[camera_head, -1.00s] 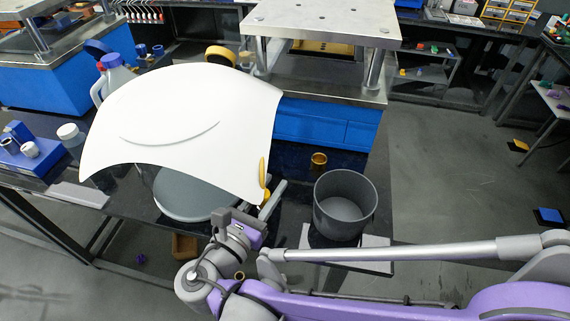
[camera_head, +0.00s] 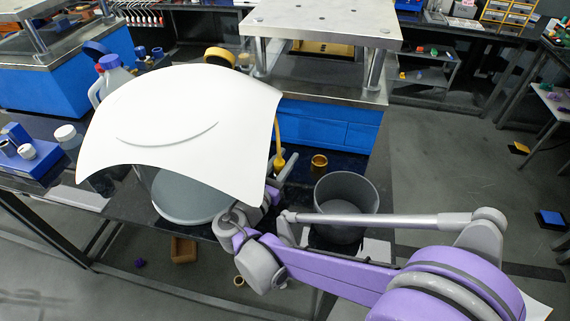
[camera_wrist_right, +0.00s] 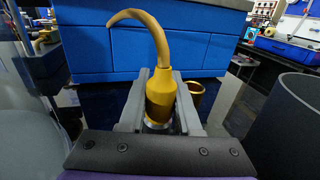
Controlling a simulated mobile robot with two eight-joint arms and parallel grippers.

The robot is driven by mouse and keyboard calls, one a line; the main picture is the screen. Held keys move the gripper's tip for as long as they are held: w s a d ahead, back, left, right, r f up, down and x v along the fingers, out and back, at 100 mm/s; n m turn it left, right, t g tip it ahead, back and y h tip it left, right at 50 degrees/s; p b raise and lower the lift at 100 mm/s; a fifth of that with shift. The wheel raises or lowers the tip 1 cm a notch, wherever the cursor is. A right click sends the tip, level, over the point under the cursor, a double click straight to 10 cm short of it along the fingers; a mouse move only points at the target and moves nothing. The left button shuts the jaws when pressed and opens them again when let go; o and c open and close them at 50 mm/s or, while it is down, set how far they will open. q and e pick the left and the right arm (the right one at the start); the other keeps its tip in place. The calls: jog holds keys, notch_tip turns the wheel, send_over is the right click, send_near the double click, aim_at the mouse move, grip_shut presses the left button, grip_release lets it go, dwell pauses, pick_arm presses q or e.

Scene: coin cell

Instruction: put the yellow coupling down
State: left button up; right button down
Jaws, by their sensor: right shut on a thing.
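The yellow coupling (camera_wrist_right: 162,95) is a stepped yellow body with a curved yellow tail on top, and it stands upright between my right gripper's fingers (camera_wrist_right: 158,82) in the right wrist view. My right gripper is shut on it. In the head view the coupling (camera_head: 279,162) shows just past the right edge of a white curved panel, with my right gripper (camera_head: 282,172) partly hidden by that panel. I cannot tell whether the coupling's lower end touches the dark bench. My left gripper is not in view.
A brass ring (camera_head: 319,162) stands right of the coupling, and a dark grey bin (camera_head: 346,190) is nearer. The white panel (camera_head: 180,120) covers much of the bench at left. The blue-fronted press (camera_head: 325,125) stands behind. A little dark bench shows between coupling and ring.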

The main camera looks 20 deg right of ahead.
jog(key=shift+w+d+f, duration=0.1)
jog(key=shift+w+f, duration=0.05)
jog(key=shift+f, duration=0.85)
jog(key=shift+f, duration=0.1)
jog(key=c, duration=0.6)
grip_release()
jog(key=v, duration=1.2)
